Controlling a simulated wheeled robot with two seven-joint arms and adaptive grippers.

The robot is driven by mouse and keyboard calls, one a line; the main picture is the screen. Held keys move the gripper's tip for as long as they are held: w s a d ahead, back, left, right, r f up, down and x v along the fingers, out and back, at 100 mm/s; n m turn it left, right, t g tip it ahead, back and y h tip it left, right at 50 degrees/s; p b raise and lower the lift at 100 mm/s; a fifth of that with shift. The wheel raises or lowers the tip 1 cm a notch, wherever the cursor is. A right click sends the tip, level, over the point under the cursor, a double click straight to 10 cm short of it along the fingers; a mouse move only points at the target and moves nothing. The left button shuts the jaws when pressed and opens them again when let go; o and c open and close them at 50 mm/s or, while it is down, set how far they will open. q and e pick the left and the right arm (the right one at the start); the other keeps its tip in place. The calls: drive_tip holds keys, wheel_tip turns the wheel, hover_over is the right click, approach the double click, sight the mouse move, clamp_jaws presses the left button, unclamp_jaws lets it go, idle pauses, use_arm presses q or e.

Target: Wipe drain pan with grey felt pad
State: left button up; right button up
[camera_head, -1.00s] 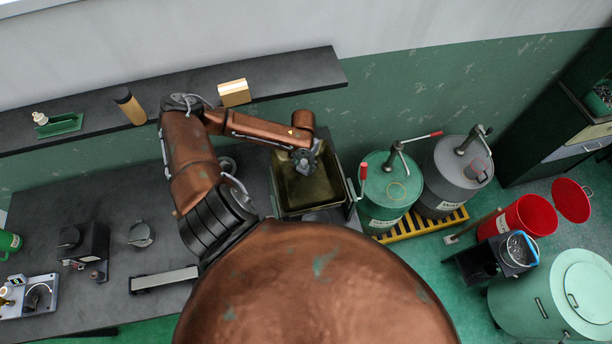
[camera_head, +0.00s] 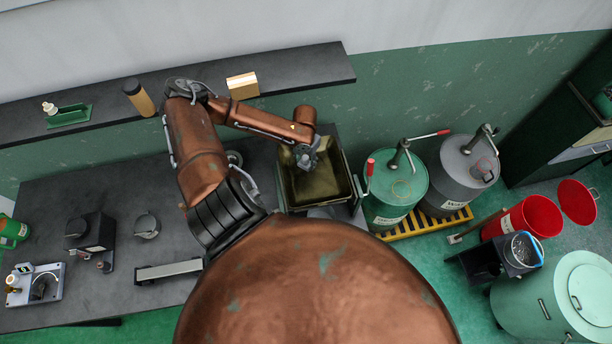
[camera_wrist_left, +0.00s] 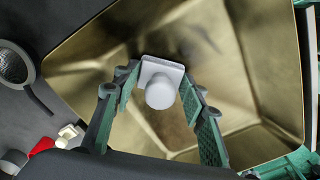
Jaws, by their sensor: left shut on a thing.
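The drain pan (camera_head: 318,188) is a brass-coloured, square, sloping-walled pan at the right end of the dark bench. It fills much of the left wrist view (camera_wrist_left: 240,105), with dark smudges on its inner surface. My left gripper (camera_head: 306,160) reaches over the pan's back part from the left. In the left wrist view, my left gripper (camera_wrist_left: 159,88) is shut on the pale grey pad (camera_wrist_left: 155,72), which has a round knob between the fingers. The pad is over the pan's inside; I cannot tell whether it touches the metal. My right gripper is out of view.
A green drum (camera_head: 395,205) and a grey drum (camera_head: 458,180) stand on a yellow pallet right of the pan. A wall shelf (camera_head: 200,85) runs behind the bench. Several small devices stand on the bench's left part.

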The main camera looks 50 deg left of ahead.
sight(303, 158)
use_arm(q)
drive_tip(key=shift+s+a, duration=0.25)
drive_tip(key=shift+s, duration=0.2)
drive_tip(key=r, duration=0.2)
drive_tip(key=shift+s+a+r, duration=0.1)
drive_tip(key=shift+s+r, duration=0.25)
drive_tip(key=shift+w+d+r, duration=0.1)
drive_tip(key=shift+w+r, duration=0.15)
drive_tip(key=shift+r, duration=0.25)
drive_tip(key=shift+w+d+r, duration=0.1)
drive_tip(key=shift+w+r, duration=0.15)
drive_tip(key=shift+r, duration=0.6)
drive_tip(key=shift+s+r, duration=0.2)
drive_tip(key=shift+r, duration=1.25)
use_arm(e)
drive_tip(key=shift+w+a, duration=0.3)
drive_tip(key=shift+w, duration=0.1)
